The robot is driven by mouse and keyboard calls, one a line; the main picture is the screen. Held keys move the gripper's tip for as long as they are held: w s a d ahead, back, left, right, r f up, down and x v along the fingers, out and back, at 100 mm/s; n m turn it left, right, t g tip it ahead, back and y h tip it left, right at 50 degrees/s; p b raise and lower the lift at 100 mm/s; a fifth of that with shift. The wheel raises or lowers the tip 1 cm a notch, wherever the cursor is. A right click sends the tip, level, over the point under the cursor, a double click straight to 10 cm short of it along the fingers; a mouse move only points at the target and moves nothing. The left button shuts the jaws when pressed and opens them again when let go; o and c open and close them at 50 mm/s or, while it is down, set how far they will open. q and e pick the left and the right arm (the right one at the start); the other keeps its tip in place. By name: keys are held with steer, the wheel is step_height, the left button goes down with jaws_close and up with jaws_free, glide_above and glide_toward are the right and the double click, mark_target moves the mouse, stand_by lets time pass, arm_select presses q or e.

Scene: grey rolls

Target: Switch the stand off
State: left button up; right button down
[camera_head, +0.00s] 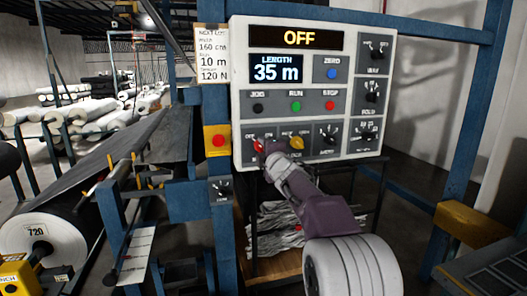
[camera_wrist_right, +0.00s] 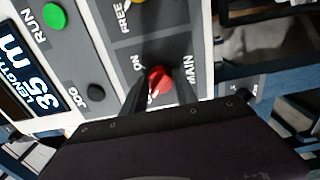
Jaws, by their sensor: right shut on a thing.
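The stand's control panel (camera_head: 243,100) is a light grey box on a blue frame, and its top display (camera_head: 299,39) reads OFF. The red main switch knob (camera_head: 258,146) is at the panel's lower left, partly hidden by my right gripper (camera_head: 264,148). In the right wrist view, the red knob (camera_wrist_right: 160,78) sits between the two dark fingers of my right gripper (camera_wrist_right: 161,88), which is shut on it. The labels ON and MAIN show beside it. My left gripper is not in view.
A yellow knob (camera_head: 296,142) is just right of the red one. Green (camera_head: 296,106) and red (camera_head: 330,105) buttons sit above. A red button on a yellow box (camera_head: 218,141) is at the panel's left. A large roll (camera_head: 42,243) lies at the far left.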

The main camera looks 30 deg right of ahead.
stand_by(0.5)
steer(key=c, duration=1)
jaws_free()
steer(key=shift+o, duration=0.2)
steer(key=v, duration=0.9)
